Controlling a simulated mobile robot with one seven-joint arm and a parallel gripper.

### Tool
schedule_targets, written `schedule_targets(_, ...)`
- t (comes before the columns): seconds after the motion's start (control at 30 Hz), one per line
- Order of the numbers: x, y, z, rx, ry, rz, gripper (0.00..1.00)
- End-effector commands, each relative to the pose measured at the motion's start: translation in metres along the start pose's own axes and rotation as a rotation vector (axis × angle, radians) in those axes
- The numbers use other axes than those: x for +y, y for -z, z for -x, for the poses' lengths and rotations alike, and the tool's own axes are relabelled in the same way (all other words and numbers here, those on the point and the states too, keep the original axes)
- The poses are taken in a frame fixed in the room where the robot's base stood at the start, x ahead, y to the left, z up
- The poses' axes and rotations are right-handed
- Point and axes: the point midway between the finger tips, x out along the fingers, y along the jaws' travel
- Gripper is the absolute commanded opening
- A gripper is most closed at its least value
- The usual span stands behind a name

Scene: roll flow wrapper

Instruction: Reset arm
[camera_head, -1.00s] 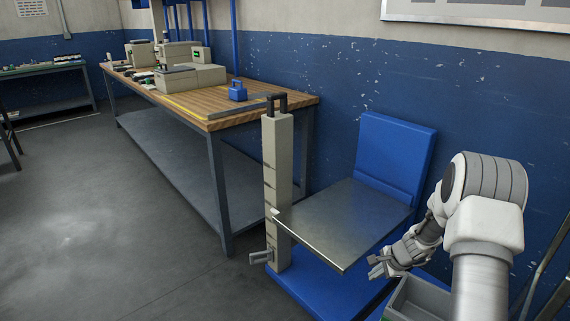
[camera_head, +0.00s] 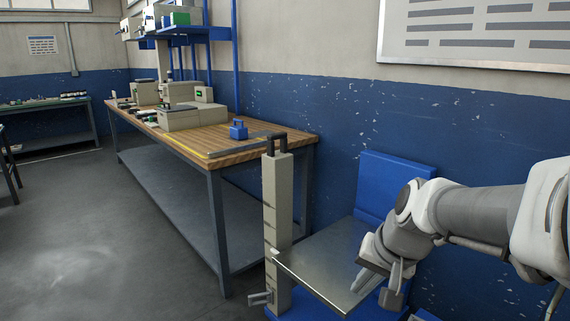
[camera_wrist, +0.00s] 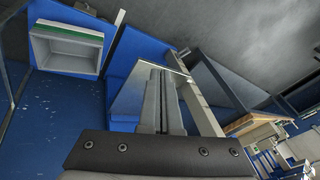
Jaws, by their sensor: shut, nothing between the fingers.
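My gripper (camera_head: 379,276) hangs at the right in the head view, over or just in front of the right side of the metal plate (camera_head: 322,262). In the wrist view my gripper (camera_wrist: 161,72) has its fingers side by side, shut with nothing between them. My arm reaches in from the right edge of the head view. The gap between the fingers and the plate cannot be judged exactly.
The plate belongs to a blue stand (camera_head: 392,183) with a grey post (camera_head: 278,220). A wooden workbench (camera_head: 230,152) with boxes stands to the left. A grey bin (camera_wrist: 66,50) shows in the wrist view. Floor at left is clear.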

Motion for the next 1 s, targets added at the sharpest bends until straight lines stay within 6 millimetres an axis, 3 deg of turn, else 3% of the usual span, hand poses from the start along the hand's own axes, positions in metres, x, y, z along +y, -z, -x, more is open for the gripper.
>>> schedule_targets(0.03, 0.000, -0.013, 0.014, 0.014, -0.007, 0.049, 0.00)
schedule_targets(0.2, 0.008, -0.051, 0.047, 0.045, -0.048, 0.202, 0.00)
schedule_targets(0.57, 0.040, -0.113, 0.085, 0.112, -0.137, 0.434, 0.00)
schedule_targets(1.0, 0.008, -0.080, 0.184, 0.109, -0.142, 0.438, 0.00)
